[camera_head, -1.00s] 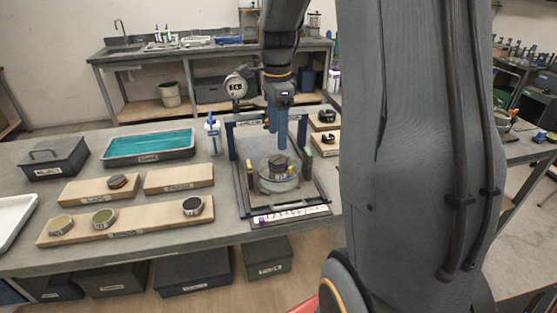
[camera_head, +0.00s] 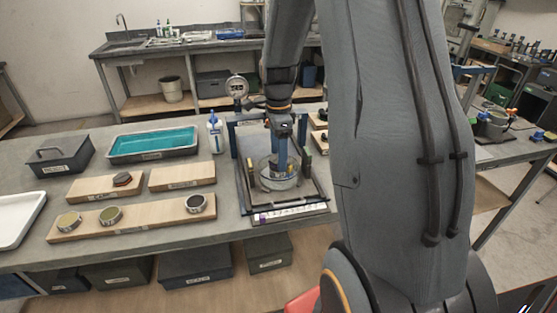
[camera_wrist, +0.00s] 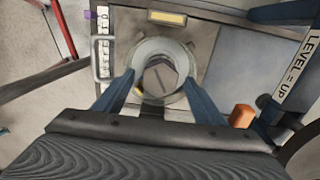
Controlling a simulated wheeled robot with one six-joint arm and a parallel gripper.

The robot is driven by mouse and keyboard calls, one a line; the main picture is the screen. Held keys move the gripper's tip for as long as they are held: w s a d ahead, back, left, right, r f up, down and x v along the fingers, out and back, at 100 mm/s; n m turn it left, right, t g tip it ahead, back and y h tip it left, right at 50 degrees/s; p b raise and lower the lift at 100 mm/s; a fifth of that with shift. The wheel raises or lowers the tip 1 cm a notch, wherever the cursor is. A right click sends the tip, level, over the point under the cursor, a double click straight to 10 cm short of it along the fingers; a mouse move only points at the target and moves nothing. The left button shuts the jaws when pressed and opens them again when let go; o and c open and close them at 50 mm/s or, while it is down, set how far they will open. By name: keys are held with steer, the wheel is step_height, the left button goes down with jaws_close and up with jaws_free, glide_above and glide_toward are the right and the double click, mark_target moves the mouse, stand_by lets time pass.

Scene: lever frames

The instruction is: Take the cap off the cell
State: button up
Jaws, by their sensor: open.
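The cell (camera_head: 277,182) is a round, pale, glassy vessel in the dark frame on the bench. In the wrist view the cell (camera_wrist: 144,54) shows as a ring around a grey, faceted cap (camera_wrist: 160,74) with a dark line across its top. My gripper (camera_head: 281,168) points straight down at the cell. In the wrist view my gripper (camera_wrist: 161,82) is open, with one blue finger on each side of the cap. I cannot tell whether the fingers touch it. In the head view the fingers mostly hide the cap.
A blue-posted frame with a dial gauge (camera_head: 237,87) stands around the cell. A lever label (camera_wrist: 299,66) is at the right in the wrist view. Wooden boards with discs (camera_head: 130,217), a teal tray (camera_head: 153,144) and a white bottle (camera_head: 214,132) are to the left.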

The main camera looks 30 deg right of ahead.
steer(key=c, duration=1.4)
steer(key=shift+o, duration=0.2)
